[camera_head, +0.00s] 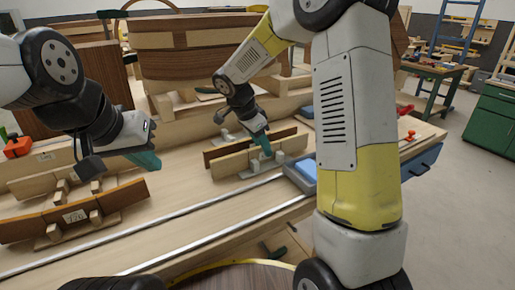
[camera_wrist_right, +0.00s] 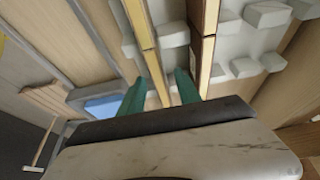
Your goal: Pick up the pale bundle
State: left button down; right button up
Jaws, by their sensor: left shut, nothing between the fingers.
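The pale bundle (camera_head: 232,164), a light wooden strip standing on edge in pale blocks, is at the middle of the bench. A darker brown bundle (camera_head: 222,150) stands just behind it. My right gripper (camera_head: 263,145) is above the pale bundle's right part, pointing down. In the right wrist view its teal fingers (camera_wrist_right: 158,95) are apart, one on each side of the pale bundle's narrow edge (camera_wrist_right: 152,68). I cannot tell whether they touch it. My left gripper (camera_head: 150,160) is shut and empty above the bench at left, away from the pale bundle.
A brown bundle with a paper label (camera_head: 75,215) rests on blocks at front left. A blue-lined tray (camera_head: 303,172) lies right of the pale bundle. A metal rail (camera_head: 190,216) runs along the bench front. Large curved wooden forms (camera_head: 190,58) stand behind.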

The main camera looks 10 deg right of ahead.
jog(key=shift+f, duration=0.1)
dwell(0.3)
grip_shut()
dwell(1.3)
